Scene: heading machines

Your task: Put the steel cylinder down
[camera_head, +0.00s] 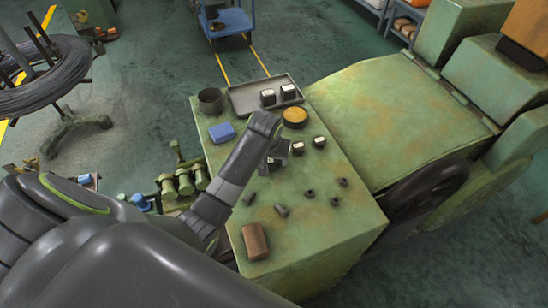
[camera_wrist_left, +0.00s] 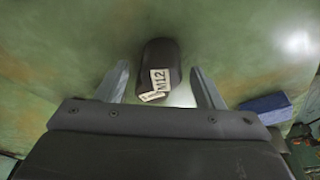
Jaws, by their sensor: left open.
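The steel cylinder (camera_wrist_left: 160,68) is dark grey with a white label reading M12. In the left wrist view it sits on the green worktop between the two fingers of my left gripper (camera_wrist_left: 165,88), with a gap visible on either side. My left gripper is open. In the head view my left gripper (camera_head: 278,158) is over the middle of the green worktop (camera_head: 305,245), and the arm hides most of what is between its fingers. My right gripper is not in view.
Around my left gripper are labelled dark cylinders (camera_head: 320,142), a yellow round tin (camera_head: 295,116) and a blue block (camera_head: 221,132). A grey tray (camera_head: 243,103) and dark cup (camera_head: 210,100) stand behind. Small dark parts (camera_head: 281,210) and a brown block (camera_head: 255,242) lie in front.

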